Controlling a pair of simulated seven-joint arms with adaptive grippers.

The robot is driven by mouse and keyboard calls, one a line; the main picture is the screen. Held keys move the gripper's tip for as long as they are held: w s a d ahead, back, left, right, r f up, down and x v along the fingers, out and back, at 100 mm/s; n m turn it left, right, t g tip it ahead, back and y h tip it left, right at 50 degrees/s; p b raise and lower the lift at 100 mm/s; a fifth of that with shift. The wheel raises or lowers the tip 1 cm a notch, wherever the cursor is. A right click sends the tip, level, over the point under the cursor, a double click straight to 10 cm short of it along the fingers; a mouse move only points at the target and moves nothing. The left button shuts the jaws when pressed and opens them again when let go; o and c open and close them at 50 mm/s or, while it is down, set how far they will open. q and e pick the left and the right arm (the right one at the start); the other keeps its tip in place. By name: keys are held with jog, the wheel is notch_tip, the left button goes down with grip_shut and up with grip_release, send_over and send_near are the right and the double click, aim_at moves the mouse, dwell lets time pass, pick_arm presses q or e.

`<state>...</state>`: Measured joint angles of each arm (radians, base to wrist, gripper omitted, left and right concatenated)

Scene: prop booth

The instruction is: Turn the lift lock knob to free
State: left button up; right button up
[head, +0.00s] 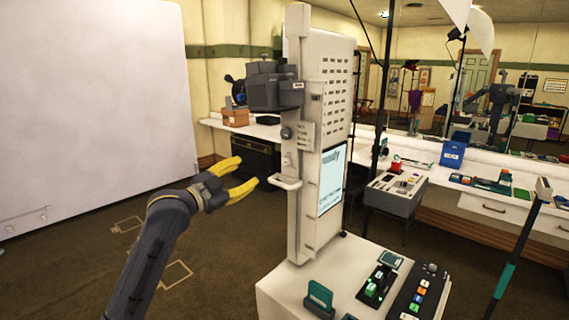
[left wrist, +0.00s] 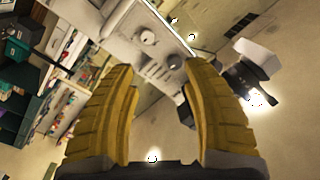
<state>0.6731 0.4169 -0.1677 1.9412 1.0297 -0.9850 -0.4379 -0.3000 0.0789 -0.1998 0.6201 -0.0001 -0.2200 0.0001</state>
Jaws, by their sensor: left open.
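A white upright lift column (head: 299,215) stands right of my left gripper in the head view. A dark round knob (head: 287,132) sits on its side beside a small labelled plate (head: 305,133). Which way the knob points is too small to read. My left gripper (head: 249,171), with yellow fingers, is open and empty, left of the column and lower than the knob. In the left wrist view its fingers (left wrist: 158,66) are spread, with a round knob (left wrist: 148,37) on the pale column beyond them, apart from both. My right gripper is not in view.
A white handle (head: 285,182) juts from the column near my left fingertips. A dark grey camera head (head: 266,90) sticks out above the knob. A screen (head: 330,180) is on the column's right face. The floor left of the column is open.

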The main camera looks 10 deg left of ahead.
pick_arm(q)
jog(key=s+d+m, duration=0.1)
send_near(285, 162)
jog(key=shift+m+g, duration=0.3)
jog(key=shift+g, duration=0.1)
jog(key=x, duration=1)
jog(key=shift+a+r, duration=0.15)
jog(key=shift+r, duration=0.15)
jog(key=shift+c, duration=0.6)
grip_shut()
